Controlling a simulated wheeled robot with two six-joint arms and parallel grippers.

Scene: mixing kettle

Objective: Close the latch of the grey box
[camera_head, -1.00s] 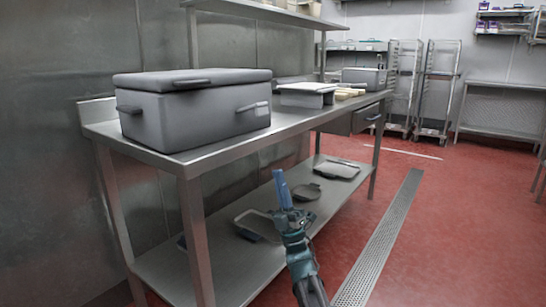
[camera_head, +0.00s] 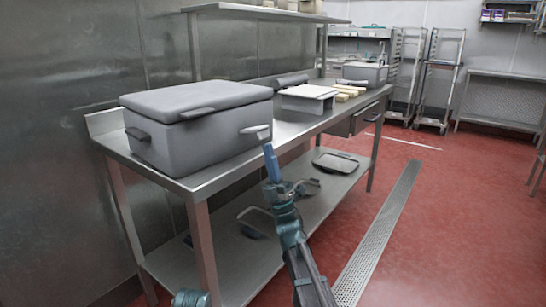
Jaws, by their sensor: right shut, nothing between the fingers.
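The grey box (camera_head: 205,145) stands on the left end of the steel table with its lid down. A dark grey latch (camera_head: 197,112) sticks outward from the lid's front edge, above the front wall. My right gripper (camera_head: 268,147) points up in front of the table, its narrow blue fingers shut and empty. Its tips appear just below the light handle (camera_head: 256,130) at the box's right end; I cannot tell whether they touch it. The gripper is to the right of the latch and lower.
The steel table (camera_head: 200,188) has a lower shelf with several trays and a pan. A white-topped container (camera_head: 308,91) and wooden blocks stand right of the box. Another grey box (camera_head: 364,73) is farther back.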

